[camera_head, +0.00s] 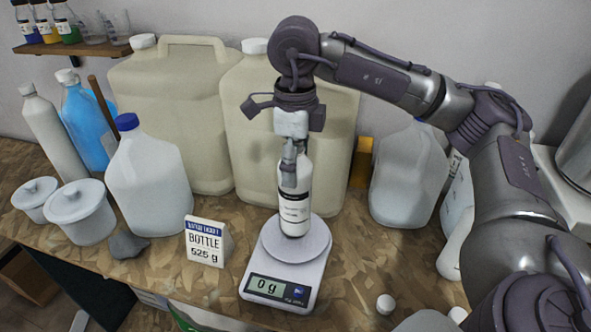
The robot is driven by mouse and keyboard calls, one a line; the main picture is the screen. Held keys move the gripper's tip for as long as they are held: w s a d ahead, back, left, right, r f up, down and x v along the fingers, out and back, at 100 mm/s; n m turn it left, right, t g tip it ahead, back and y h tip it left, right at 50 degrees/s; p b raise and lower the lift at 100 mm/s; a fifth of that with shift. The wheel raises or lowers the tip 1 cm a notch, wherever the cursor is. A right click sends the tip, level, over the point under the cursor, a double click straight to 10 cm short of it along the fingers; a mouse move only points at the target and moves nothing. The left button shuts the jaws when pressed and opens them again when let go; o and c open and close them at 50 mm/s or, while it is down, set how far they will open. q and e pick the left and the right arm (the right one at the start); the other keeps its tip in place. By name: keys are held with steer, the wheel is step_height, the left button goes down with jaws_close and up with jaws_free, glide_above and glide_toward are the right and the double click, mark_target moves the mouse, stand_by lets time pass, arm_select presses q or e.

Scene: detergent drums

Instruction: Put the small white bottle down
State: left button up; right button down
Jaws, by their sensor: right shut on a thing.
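The small white bottle (294,208) is upright, with a black band and printed label. My right gripper (291,163) comes down from above and is shut on the bottle's upper part, hiding its top. The bottle's base is over the round plate of the white kitchen scale (311,243). I cannot tell whether it touches the plate. The scale's display (280,289) reads 0 g. My left gripper is not in view.
A card (207,242) reading "BOTTLE 525 g" stands left of the scale. Large cream jugs (168,115) stand behind. A blue-capped jug (147,180) and white lidded pots (80,212) are at left. A pale jug (408,178) is at right.

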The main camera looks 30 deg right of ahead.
steer(key=shift+f, duration=1.45)
steer(key=shift+c, duration=0.7)
jaws_free()
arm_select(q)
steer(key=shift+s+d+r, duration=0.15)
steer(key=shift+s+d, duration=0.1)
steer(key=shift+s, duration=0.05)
arm_select(e)
steer(key=shift+r, duration=0.1)
